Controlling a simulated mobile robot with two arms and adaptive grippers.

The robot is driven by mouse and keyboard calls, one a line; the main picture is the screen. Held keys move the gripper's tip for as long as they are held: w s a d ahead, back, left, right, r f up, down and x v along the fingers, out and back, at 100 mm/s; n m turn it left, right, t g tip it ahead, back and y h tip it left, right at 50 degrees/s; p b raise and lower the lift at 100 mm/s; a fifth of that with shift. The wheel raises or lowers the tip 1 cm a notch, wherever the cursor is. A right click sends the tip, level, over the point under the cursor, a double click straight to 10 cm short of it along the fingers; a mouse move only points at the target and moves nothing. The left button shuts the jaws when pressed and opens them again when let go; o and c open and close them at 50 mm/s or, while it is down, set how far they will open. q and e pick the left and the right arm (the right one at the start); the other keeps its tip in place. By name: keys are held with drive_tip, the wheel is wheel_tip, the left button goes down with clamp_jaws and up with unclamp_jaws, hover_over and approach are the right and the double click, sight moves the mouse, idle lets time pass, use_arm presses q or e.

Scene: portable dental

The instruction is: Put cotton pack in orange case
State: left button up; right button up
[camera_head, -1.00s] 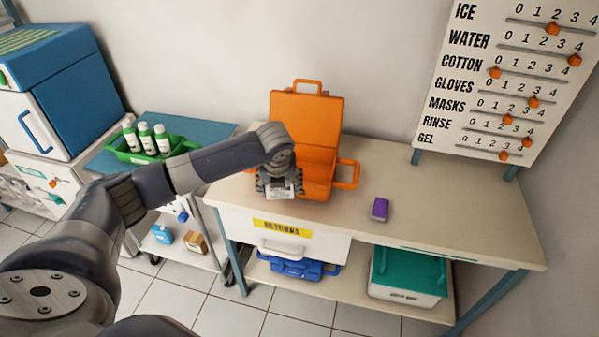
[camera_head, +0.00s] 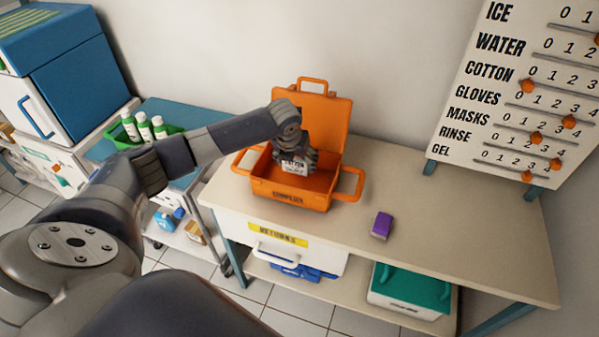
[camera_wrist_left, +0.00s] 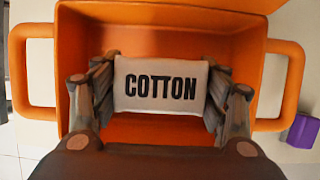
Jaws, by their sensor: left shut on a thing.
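The orange case (camera_head: 262,190) stands open on the table, its lid raised at the back. My left gripper (camera_head: 296,160) is over the case's opening and is shut on the white cotton pack (camera_head: 292,166). In the left wrist view the pack (camera_wrist_left: 161,86), marked COTTON, sits between the two fingers, with the orange walls around it and the case floor below. I cannot tell whether the pack touches the floor. My right gripper is not in view.
A purple box (camera_head: 381,226) lies on the table right of the case. A slider board (camera_head: 515,95) stands at the back right. A green tray of bottles (camera_head: 146,135) is on the left cart. The table's right part is clear.

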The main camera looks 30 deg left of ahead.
sight(294, 166)
use_arm(q)
wheel_tip(294, 166, down, 3)
drive_tip(key=shift+s, duration=0.1)
wheel_tip(294, 166, down, 2)
drive_tip(key=shift+f+p, duration=0.15)
drive_tip(key=shift+p, duration=0.2)
drive_tip(key=shift+f, duration=0.4)
drive_tip(key=o, duration=1.1)
drive_tip(key=shift+c, duration=0.2)
drive_tip(key=v, duration=1)
drive_tip(key=shift+r+b, duration=0.35)
drive_tip(key=shift+b, duration=0.05)
drive_tip(key=shift+s+d+r, duration=0.1)
drive_tip(key=shift+s+r, duration=0.25)
drive_tip(key=shift+r, duration=0.3)
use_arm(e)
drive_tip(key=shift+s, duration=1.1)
